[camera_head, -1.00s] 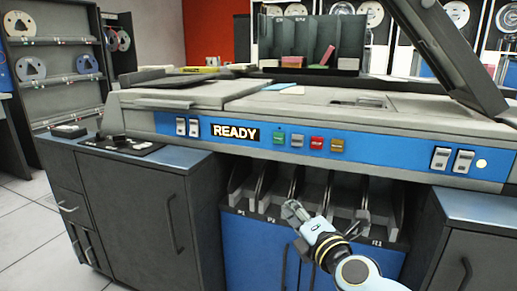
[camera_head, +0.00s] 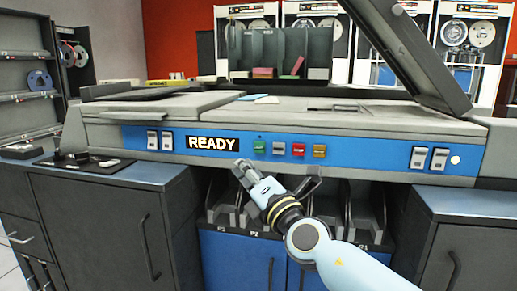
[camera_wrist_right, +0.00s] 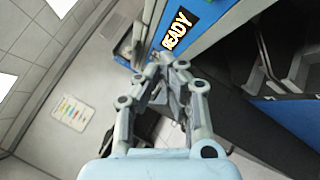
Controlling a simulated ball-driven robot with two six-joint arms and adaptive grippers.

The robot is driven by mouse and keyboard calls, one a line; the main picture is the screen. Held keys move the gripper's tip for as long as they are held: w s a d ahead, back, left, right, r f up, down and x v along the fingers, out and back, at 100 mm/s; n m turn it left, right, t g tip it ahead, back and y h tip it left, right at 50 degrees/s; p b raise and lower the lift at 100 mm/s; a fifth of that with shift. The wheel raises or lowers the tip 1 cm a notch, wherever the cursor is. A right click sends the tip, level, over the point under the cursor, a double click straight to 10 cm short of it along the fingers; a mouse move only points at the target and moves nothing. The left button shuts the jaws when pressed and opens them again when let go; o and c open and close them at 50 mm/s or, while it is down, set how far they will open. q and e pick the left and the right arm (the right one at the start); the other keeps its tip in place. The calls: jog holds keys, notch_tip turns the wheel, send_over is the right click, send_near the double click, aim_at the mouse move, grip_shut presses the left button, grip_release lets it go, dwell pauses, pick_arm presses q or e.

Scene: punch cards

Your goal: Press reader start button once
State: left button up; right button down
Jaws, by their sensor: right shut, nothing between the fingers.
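The card reader's blue front panel (camera_head: 365,155) carries a lit READY sign (camera_head: 213,143). To its right sit a green button (camera_head: 259,146), a grey one (camera_head: 279,148), a red one (camera_head: 299,150) and an amber one (camera_head: 319,151). Their labels are too small to read, so I cannot tell by name which is start. My right gripper (camera_head: 243,171) is shut and empty, just below and left of the green button in the picture. In the right wrist view its fingertips (camera_wrist_right: 170,66) are together near the READY sign (camera_wrist_right: 181,30). My left gripper is not in view.
White rocker switches stand at the left (camera_head: 159,140) and right (camera_head: 429,158) of the panel. Card bins (camera_head: 226,205) lie open under it. A raised dark lid (camera_head: 405,50) stands above the right side. A dark card rack (camera_head: 283,50) stands behind.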

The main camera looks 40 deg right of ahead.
aim_at(259, 147)
jog(key=w+d, duration=0.2)
jog(key=d, duration=0.1)
jog(key=w+d+b, duration=0.1)
jog(key=w+d, duration=0.2)
jog(key=shift+w+d, duration=0.1)
jog(key=shift+w, duration=0.05)
dwell(0.7)
jog(key=shift+w+d, duration=0.1)
dwell(0.7)
jog(key=shift+w+d, duration=0.2)
jog(key=shift+d, duration=0.05)
